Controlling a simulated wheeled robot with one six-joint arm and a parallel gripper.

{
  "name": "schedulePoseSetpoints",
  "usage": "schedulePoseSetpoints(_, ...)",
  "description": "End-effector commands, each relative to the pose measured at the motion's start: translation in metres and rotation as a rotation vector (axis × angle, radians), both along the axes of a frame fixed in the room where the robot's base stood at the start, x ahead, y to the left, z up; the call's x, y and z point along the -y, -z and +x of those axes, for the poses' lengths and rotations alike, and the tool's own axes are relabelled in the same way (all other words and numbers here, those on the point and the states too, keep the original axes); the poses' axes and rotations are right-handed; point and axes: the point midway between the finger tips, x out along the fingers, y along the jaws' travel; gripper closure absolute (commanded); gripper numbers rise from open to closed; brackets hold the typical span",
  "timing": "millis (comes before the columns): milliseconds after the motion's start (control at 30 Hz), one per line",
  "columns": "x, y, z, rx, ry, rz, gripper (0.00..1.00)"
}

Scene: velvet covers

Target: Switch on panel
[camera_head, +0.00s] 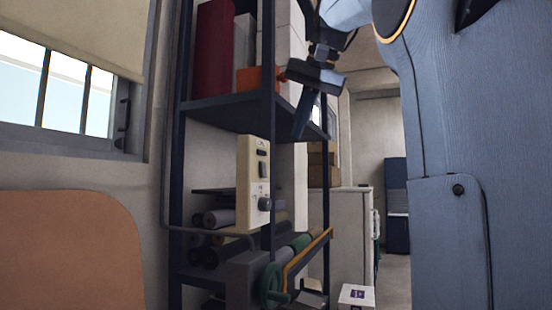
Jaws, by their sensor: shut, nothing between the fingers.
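The panel (252,185) is a cream upright box in front of the shelf rack, left of the picture's middle. Its right-hand face carries small dark switches (263,168) and a round grey knob (264,204). Whether it is on cannot be told at this size. My gripper (300,132) hangs from my arm above and to the right of the panel, apart from it. Its fingers are together, point down and hold nothing. My arm's blue links fill the right side and upper middle.
A dark metal shelf rack (228,108) stands behind the panel, with a red binder (214,48), an orange box (258,79) and rolled tubes (219,217). A brown chair back (70,250) fills the lower left. A white cabinet (340,235) stands behind.

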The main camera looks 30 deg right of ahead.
Motion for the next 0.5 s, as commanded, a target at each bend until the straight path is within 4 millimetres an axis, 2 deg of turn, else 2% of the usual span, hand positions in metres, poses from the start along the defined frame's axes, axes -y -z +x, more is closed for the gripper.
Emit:
schedulePoseSetpoints(167, 0.0, 0.015, 0.01, -0.003, -0.002, 0.001, 1.0)
schedulePoseSetpoints(500, -0.001, 0.069, 0.048, -0.005, -0.004, 0.002, 1.0)
